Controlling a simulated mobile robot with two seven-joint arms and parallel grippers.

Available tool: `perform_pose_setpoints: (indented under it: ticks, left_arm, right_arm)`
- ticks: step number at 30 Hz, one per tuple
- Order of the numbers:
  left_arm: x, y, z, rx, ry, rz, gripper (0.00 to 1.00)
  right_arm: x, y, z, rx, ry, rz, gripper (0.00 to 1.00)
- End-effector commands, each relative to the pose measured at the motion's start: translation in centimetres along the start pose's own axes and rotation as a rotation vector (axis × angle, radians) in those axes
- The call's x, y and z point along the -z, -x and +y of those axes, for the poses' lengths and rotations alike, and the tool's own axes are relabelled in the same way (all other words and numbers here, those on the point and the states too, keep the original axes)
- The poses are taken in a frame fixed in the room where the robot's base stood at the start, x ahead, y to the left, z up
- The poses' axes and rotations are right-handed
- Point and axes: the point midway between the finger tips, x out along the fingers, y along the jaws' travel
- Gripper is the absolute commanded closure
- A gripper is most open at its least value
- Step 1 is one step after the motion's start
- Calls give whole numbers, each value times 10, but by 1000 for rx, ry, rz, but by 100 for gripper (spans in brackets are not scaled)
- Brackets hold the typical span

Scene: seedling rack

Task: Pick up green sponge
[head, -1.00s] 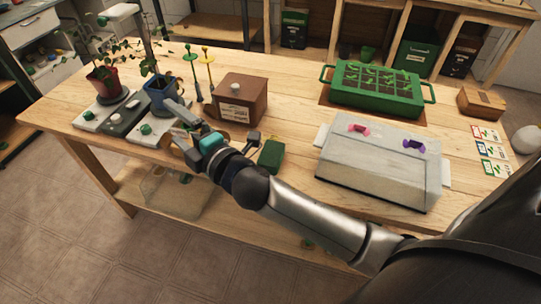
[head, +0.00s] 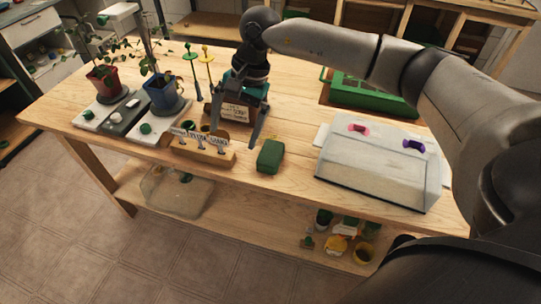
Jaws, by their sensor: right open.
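The green sponge (head: 270,156) is a small dark green block lying on the wooden table near its front edge. It sits right of a small wooden label holder and left of the grey box. My right gripper (head: 235,137) points down with its two fingers spread and nothing between them. It appears just left of and behind the sponge, in front of the brown wooden box; its height above the table is hard to tell. The sponge is fully visible. My left gripper is not in view.
The label holder (head: 204,150) stands close left of the sponge. A grey box with a sloped lid (head: 375,170) stands to the right. A brown box (head: 230,112) is behind the gripper, partly hidden. Potted plants stand at left. The green seedling tray (head: 375,96) is partly covered by my arm.

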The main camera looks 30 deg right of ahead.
Motion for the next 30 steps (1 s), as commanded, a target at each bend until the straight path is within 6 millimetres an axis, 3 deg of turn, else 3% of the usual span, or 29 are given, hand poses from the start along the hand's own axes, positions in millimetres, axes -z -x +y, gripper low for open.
perform_pose_setpoints:
  ticks: [1, 3, 6, 9, 21, 30]
  left_arm:
    - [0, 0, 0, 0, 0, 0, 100]
    - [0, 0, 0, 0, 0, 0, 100]
    - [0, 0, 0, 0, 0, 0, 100]
    - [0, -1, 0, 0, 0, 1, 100]
    - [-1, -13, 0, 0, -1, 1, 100]
    - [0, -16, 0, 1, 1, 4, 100]
  right_arm:
    - [22, 14, 13, -58, 20, 71, 0]
    - [42, 28, 29, -133, 41, 138, 0]
    - [60, 43, 45, -201, 53, 195, 0]
    - [67, 44, 52, -232, 59, 214, 0]
    - [82, -29, 70, -236, 59, 212, 0]
    - [87, -50, 73, -232, 59, 213, 0]
